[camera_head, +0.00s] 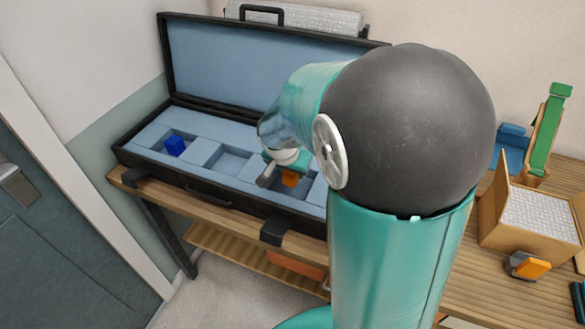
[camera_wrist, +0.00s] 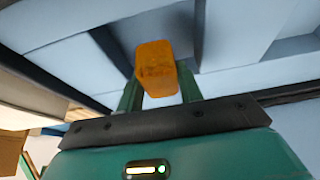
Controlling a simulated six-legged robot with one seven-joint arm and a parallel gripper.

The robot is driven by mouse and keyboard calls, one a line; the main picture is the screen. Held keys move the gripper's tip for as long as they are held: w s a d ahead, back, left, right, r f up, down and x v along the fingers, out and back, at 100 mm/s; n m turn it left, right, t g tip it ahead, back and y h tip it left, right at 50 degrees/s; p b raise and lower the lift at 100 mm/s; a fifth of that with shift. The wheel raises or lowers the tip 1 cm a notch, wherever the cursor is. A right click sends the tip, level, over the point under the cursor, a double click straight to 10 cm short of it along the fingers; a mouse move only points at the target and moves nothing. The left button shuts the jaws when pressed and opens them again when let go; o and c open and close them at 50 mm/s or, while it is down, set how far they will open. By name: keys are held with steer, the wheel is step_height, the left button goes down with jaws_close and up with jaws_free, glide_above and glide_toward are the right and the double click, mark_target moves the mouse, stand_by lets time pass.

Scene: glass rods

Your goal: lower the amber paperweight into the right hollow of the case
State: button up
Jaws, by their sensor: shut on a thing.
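The amber paperweight (camera_wrist: 155,62) is a small orange block held between the two green fingers of my gripper (camera_wrist: 160,92). In the head view the paperweight (camera_head: 290,180) shows below my gripper (camera_head: 284,170), over the right part of the open case (camera_head: 240,208). The case has a black shell and a pale blue lining with several hollows. A blue block (camera_head: 175,146) sits in the left hollow; the middle hollow (camera_head: 228,161) looks empty. My arm hides much of the right hollow. I cannot tell the paperweight's height above the lining.
The case stands on a wooden table (camera_head: 225,233), its lid (camera_head: 255,70) raised at the back. At right are an open wooden box (camera_head: 500,222), another orange block (camera_head: 532,268) in a dark holder, and a green bar (camera_head: 547,130) on a wooden stand. A door (camera_head: 55,220) is at left.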

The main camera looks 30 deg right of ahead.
steer(key=shift+f, duration=1.9)
stand_by(0.9)
steer(key=o, duration=1.2)
steer(key=v, duration=1.4)
steer(key=n+t+y, duration=0.1)
steer(key=n+y, duration=0.1)
steer(key=n, duration=0.3)
glide_toward(293, 179)
steer(key=s+a+r, duration=0.4)
steer(key=s+a, duration=0.1)
steer(key=s+a+n, duration=0.1)
steer(key=s, duration=0.1)
steer(key=s+a+r+n+t+y, duration=0.1)
steer(key=s+n, duration=0.1)
steer(key=s+a+r+n, duration=0.1)
steer(key=s, duration=0.1)
steer(key=shift+s+n+t, duration=0.3)
steer(key=shift+s+n, duration=0.1)
